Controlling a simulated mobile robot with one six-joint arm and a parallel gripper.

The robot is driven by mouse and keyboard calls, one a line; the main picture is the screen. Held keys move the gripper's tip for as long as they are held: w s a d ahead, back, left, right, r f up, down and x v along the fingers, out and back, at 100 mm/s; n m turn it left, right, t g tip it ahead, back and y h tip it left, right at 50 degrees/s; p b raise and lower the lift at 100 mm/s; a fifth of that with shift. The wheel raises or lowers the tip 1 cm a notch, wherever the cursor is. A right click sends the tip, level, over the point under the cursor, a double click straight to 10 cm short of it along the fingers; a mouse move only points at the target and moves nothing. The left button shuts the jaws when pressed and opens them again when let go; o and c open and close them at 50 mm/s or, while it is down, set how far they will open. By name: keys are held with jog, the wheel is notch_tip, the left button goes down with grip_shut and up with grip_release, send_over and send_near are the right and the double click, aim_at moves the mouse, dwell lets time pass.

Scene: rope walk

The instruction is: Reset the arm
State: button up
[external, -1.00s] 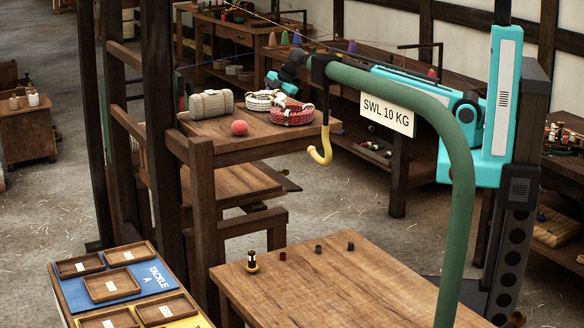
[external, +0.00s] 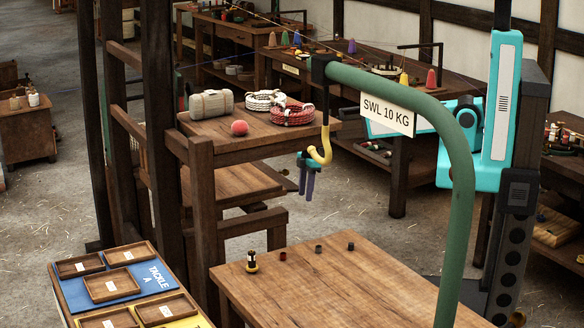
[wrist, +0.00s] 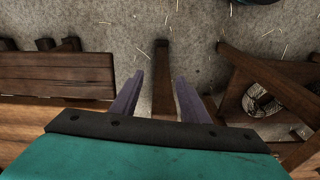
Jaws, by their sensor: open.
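My gripper (external: 307,182) points down in the external view, behind the yellow hook (external: 322,152) of the green crane arm (external: 405,85). Its purple fingers are apart with nothing between them. In the wrist view my gripper (wrist: 158,98) shows both fingers spread over the floor and a dark wooden beam (wrist: 165,80). Part of my arm is hidden behind the green crane arm and its SWL 10 KG sign (external: 388,115).
A raised wooden stand (external: 245,148) holds rope coils (external: 292,113), a grey bundle (external: 211,103) and a red ball (external: 239,128). A front table (external: 330,285) carries several small parts. Trays (external: 110,286) lie at lower left. A workbench (external: 350,70) stands behind.

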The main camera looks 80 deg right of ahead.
jog(key=s+f+m+g, duration=0.2)
jog(key=s+f, duration=0.5)
jog(key=s, duration=0.5)
jog(key=s+f+m+g+b, duration=0.1)
jog(key=s+f+m+g, duration=0.1)
jog(key=s+f, duration=0.6)
jog(key=s+f+m+g+b, duration=0.1)
jog(key=s+f, duration=0.7)
jog(key=s, duration=0.8)
jog(key=m+g, duration=0.1)
jog(key=m, duration=0.1)
jog(key=shift+s+a+f+m+g+h, duration=0.25)
jog(key=shift+s+a+m+g+h, duration=0.05)
jog(key=shift+s+m+h, duration=0.1)
notch_tip(320, 180, down, 21)
jog(key=w+t+b, duration=0.1)
jog(key=b, duration=1.9)
jog(key=shift+w+d, duration=0.3)
jog(key=shift+w, duration=0.05)
